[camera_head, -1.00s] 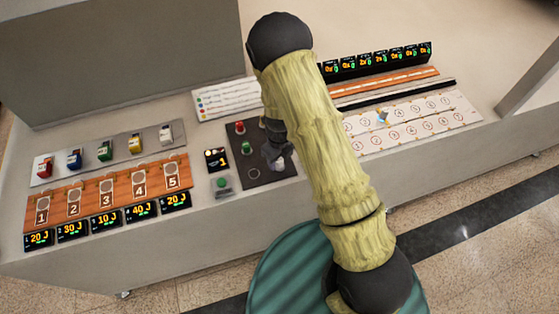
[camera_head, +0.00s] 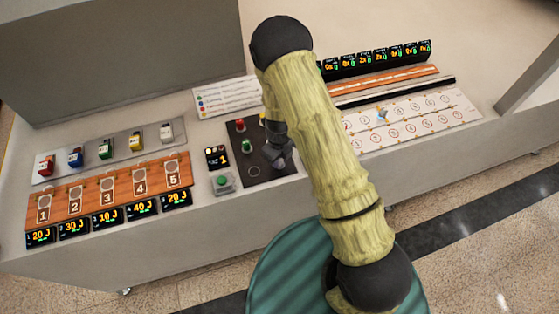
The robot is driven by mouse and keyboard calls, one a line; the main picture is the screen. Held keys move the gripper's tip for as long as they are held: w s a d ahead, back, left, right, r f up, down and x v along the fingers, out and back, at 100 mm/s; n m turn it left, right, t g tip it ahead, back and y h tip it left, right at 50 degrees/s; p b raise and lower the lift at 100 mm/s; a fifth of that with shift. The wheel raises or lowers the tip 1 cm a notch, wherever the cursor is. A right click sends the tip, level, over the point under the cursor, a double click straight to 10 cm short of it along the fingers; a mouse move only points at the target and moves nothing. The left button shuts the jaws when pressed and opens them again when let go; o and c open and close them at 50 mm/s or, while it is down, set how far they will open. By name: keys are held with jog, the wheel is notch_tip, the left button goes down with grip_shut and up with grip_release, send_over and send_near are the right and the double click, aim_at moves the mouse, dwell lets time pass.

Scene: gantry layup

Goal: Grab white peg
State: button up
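No white peg shows clearly on the dark board (camera_head: 244,183). A red peg (camera_head: 240,125) and a green peg (camera_head: 247,146) stand there, and a bit of yellow (camera_head: 262,119) shows beside my arm. My gripper (camera_head: 277,157) is a dark grey shape low over the right part of this board. Its fingers are too small and too hidden to tell open from shut, or whether they hold anything. My arm hides the board's right side. A white-topped block (camera_head: 166,131) stands at the right end of a grey strip at the left, well away from my gripper.
Red (camera_head: 45,166), blue (camera_head: 75,156), green and yellow blocks share the grey strip. Below are numbered orange plates (camera_head: 107,188) and displays. A green button box (camera_head: 222,181) is left of my gripper. A white numbered board (camera_head: 420,118) with a small blue-and-yellow thing lies right.

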jog(key=shift+r, duration=0.15)
notch_tip(320, 180, up, 10)
jog(key=shift+f+b, duration=0.15)
jog(key=shift+b, duration=1.05)
